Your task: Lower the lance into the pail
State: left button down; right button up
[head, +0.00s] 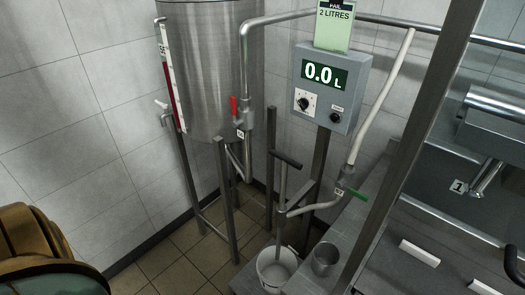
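The lance (283,190) is a slim grey upright tube with a dark crossbar handle (287,160) at its top. Its lower end comes down at the white pail (263,276), which stands on a low grey platform. I cannot tell whether the tip is inside the pail or just above its mouth. A valve with a green lever (355,193) joins the lance's side pipe to a white hose (384,90). Neither of my grippers shows clearly. A brown-gold part of mine fills the lower left corner.
A grey meter box (332,88) reads 0.0 L, under a card saying PAIL 2 LITRES (334,22). A steel tank (203,70) on legs has a red-levered valve (234,107). A metal cup (325,259) stands right of the pail. A slanting dark post (415,140) crosses the right side.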

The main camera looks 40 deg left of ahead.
aim_at(287, 161)
jog(key=u, duration=0.9)
